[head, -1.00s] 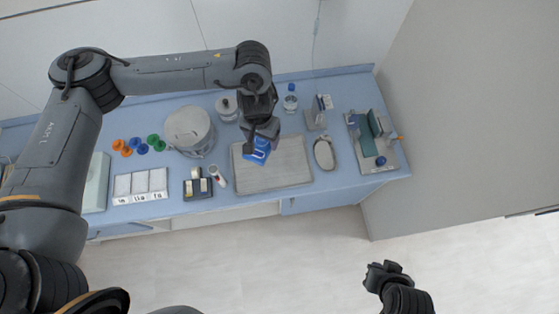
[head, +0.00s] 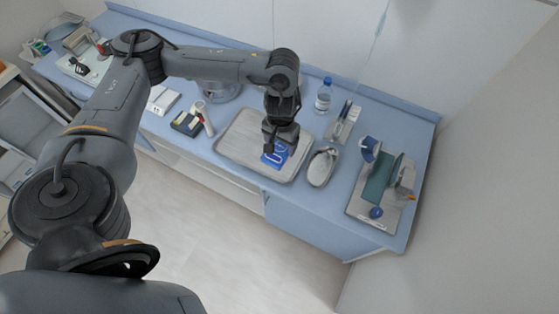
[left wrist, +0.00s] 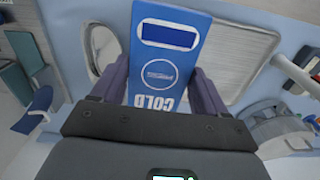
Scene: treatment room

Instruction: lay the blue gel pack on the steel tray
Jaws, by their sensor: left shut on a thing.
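The blue gel pack (head: 274,156), marked "COLD", is within the outline of the steel tray (head: 234,142) in the head view. My left gripper (head: 281,139) is shut on the pack, pointing down at the tray. In the left wrist view the pack (left wrist: 158,58) sits between the two fingers (left wrist: 161,88), and the tray (left wrist: 238,50) shows behind it. I cannot tell whether the pack touches the tray. The gripper hides part of the pack in the head view. My right gripper is not in view.
An oval metal dish (head: 322,168) stands just right of the tray. A bottle (head: 323,97) and a small stand (head: 343,121) are behind it. A board with a green pad (head: 376,186) is farther right. A black dispenser (head: 186,123) is left of the tray.

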